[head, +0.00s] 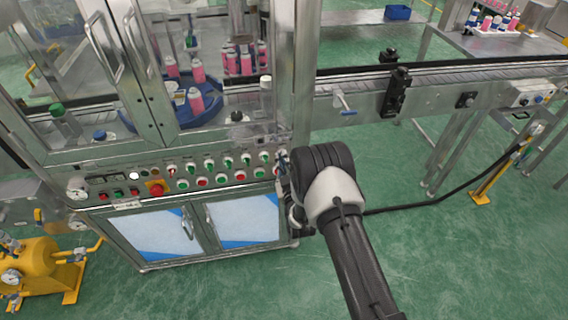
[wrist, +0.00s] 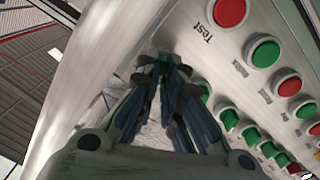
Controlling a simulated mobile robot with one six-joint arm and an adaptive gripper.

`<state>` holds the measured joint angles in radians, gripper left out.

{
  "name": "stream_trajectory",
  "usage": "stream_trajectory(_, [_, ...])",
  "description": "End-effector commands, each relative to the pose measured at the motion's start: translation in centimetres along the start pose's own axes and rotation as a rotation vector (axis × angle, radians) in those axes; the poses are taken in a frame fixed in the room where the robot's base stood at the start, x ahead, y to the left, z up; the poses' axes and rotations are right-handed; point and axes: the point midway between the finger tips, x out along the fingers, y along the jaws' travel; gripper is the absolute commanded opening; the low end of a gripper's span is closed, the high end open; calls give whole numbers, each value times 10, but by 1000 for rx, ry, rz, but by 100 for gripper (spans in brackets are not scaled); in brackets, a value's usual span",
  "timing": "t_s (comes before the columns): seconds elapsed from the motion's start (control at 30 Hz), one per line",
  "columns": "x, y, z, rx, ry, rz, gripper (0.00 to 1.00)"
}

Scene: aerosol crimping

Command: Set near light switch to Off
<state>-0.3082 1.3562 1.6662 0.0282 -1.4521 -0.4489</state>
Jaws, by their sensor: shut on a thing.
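My gripper (head: 284,163) is at the panel's right end, at the end of the upper switch row. In the wrist view, my gripper (wrist: 172,72) has its fingertips closed together at the panel face. They are shut on a switch, the near light switch by its place; only a bit of green shows at the tips. The fingers hide its handle, so its setting cannot be read. Other green switches (wrist: 229,119) stand beside the fingers.
A red button (wrist: 229,11) marked Test and a green button (wrist: 265,52) are close to my fingers. A red emergency stop (head: 156,190) is further left. Glass doors (head: 135,70) stand above the panel. A conveyor (head: 440,75) runs to the right.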

Motion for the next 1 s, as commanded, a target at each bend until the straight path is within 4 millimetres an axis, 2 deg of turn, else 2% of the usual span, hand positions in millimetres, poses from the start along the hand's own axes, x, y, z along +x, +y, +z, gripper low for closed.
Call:
stream_trajectory(0.3, [0, -1, 1, -85, -2, -1, 0])
stream_trajectory(0.73, [0, 0, 0, -95, -2, 0, 0])
stream_trajectory(0.77, [0, 0, 0, -95, -2, 0, 8])
stream_trajectory(1.0, [0, 0, 0, -94, -1, 0, 24])
